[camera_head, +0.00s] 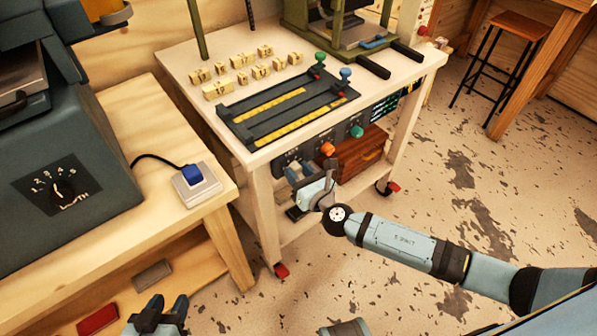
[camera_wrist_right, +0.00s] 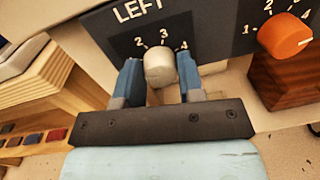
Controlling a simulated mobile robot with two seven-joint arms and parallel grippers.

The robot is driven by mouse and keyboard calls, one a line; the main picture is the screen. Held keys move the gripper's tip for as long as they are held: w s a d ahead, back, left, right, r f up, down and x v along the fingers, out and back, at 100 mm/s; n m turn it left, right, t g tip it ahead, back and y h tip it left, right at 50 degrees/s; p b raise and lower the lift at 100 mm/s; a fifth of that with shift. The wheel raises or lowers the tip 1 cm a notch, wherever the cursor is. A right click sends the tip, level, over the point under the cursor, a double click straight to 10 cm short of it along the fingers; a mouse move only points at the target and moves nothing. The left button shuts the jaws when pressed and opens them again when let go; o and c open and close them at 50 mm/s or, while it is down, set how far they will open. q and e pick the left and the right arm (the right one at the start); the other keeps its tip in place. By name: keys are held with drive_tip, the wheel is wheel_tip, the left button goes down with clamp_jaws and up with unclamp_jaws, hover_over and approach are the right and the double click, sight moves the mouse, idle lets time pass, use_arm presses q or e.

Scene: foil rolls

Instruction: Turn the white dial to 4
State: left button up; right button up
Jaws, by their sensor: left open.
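The white dial (camera_wrist_right: 160,68) sits on a dark panel marked LEFT (camera_wrist_right: 137,12) in the right wrist view. The numbers 2, 3 and 4 show around its top; which one it points at is unclear. My right gripper (camera_wrist_right: 159,75) has one blue finger on each side of the dial, with no clear gap. I cannot tell if they press on it. My left gripper (camera_head: 160,312) is open and empty at the bottom left.
An orange dial (camera_head: 327,149) and a green dial (camera_head: 357,131) sit right of my right gripper on the same panel. The white table (camera_head: 180,70) holds several small yellow blocks and a black slotted board (camera_head: 285,105). A wooden bench (camera_head: 150,225) stands at left.

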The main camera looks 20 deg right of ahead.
drive_tip(key=c, duration=0.4)
